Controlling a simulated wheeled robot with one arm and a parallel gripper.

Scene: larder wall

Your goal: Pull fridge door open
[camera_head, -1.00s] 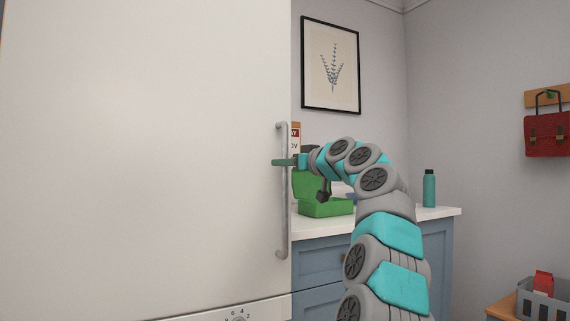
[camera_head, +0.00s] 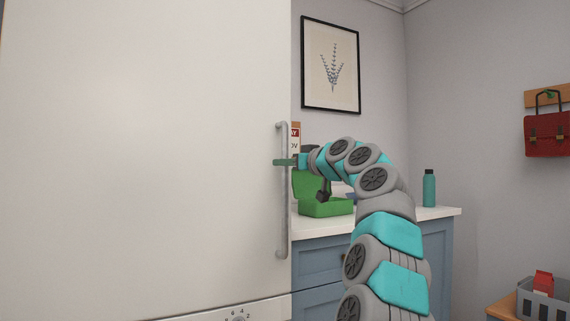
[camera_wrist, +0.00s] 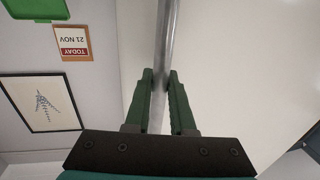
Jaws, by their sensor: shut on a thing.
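The fridge door (camera_head: 140,150) is a large pale panel filling the left half of the head view, and it looks closed. Its long grey vertical handle (camera_head: 282,215) runs along the door's right edge. My gripper (camera_head: 284,162) is at the upper part of the handle, with its green fingers across the bar. In the wrist view my gripper (camera_wrist: 161,85) has one finger on each side of the handle (camera_wrist: 167,40), shut on it. The door (camera_wrist: 235,60) shows pale behind the bar.
A white counter (camera_head: 440,211) on blue drawers stands right of the fridge, bearing an open green box (camera_head: 325,208) and a teal bottle (camera_head: 429,188). A grey basket (camera_head: 545,302) sits at the lower right.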

